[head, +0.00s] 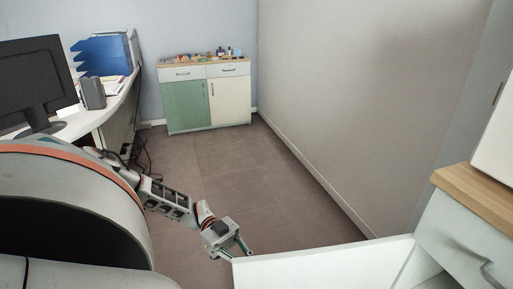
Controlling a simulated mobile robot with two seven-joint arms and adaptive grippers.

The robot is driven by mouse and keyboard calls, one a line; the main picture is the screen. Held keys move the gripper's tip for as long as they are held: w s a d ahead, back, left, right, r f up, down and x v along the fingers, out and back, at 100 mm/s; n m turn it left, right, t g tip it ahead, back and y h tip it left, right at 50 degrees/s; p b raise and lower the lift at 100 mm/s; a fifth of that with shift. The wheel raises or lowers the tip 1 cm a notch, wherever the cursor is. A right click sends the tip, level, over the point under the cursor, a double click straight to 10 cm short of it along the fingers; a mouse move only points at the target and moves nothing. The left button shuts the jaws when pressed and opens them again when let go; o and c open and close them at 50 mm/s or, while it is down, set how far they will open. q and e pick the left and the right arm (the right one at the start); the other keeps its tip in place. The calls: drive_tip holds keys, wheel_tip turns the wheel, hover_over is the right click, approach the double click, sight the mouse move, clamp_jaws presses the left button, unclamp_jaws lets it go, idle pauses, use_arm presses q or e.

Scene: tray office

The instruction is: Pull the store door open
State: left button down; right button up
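A white door panel (325,268) stands at the bottom of the head view, swung out to the left from the white cabinet (447,238) on the right. Its right end meets the cabinet, and a pale inside surface shows there. Its lower part is cut off by the picture edge. My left gripper (236,253) is at the free left end of the panel, with its fingers spread apart. I cannot tell whether a finger touches the panel. My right gripper is not in view.
A desk (115,105) with a monitor (38,80) stands at the left, with cables below. A low green-and-white cabinet (208,97) stands at the back wall. A long wall runs along the right. The floor (235,170) between is clear.

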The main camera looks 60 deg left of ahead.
use_arm(q)
drive_tip(key=shift+s+a+f, duration=0.1)
drive_tip(key=shift+a+f, duration=0.1)
drive_tip(key=shift+a, duration=0.05)
idle(0.3)
drive_tip(key=c, duration=2.6)
unclamp_jaws()
drive_tip(key=shift+o, duration=0.5)
drive_tip(key=shift+a+r, duration=0.1)
drive_tip(key=v, duration=1.2)
